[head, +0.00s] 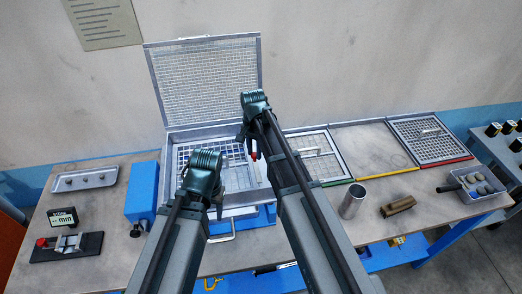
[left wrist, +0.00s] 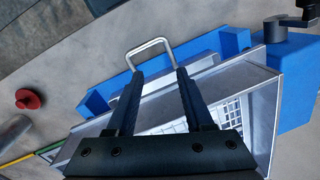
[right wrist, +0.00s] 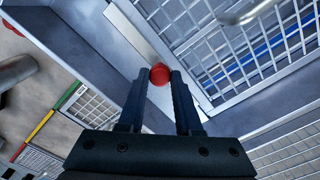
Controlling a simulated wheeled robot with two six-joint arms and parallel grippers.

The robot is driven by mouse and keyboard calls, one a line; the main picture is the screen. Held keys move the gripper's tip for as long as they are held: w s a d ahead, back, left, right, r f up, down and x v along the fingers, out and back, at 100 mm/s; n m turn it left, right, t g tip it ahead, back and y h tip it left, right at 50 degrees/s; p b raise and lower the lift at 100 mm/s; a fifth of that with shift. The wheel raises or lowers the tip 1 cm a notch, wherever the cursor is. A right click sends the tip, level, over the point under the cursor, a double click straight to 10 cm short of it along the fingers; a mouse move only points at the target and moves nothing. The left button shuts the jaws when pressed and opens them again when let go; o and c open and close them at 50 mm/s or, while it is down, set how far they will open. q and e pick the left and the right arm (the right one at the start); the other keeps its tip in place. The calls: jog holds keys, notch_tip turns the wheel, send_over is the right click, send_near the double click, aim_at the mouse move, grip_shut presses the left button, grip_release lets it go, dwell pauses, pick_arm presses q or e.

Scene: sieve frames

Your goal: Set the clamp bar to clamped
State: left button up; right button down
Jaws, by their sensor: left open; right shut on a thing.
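My right gripper (head: 250,150) is shut on a red knob (right wrist: 160,76) at the side wall of the grey metal box (head: 190,135). The knob also shows small and red in the head view (head: 254,156). The clamp bar itself cannot be clearly told apart from the box parts; my gripper and arm hide the area around the knob. The box's mesh lid (head: 205,80) stands open against the wall. My left gripper (head: 214,208) is open and empty above the box's front edge, near a wire handle (left wrist: 150,50), which also shows in the head view (head: 222,238).
Mesh frames (head: 430,137) lie to the right.

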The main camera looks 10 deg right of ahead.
jog(key=shift+a, duration=1.05)
jog(key=c, duration=0.9)
grip_release()
jog(key=shift+o, duration=0.2)
jog(key=shift+a, duration=0.1)
jog(key=shift+r, duration=0.1)
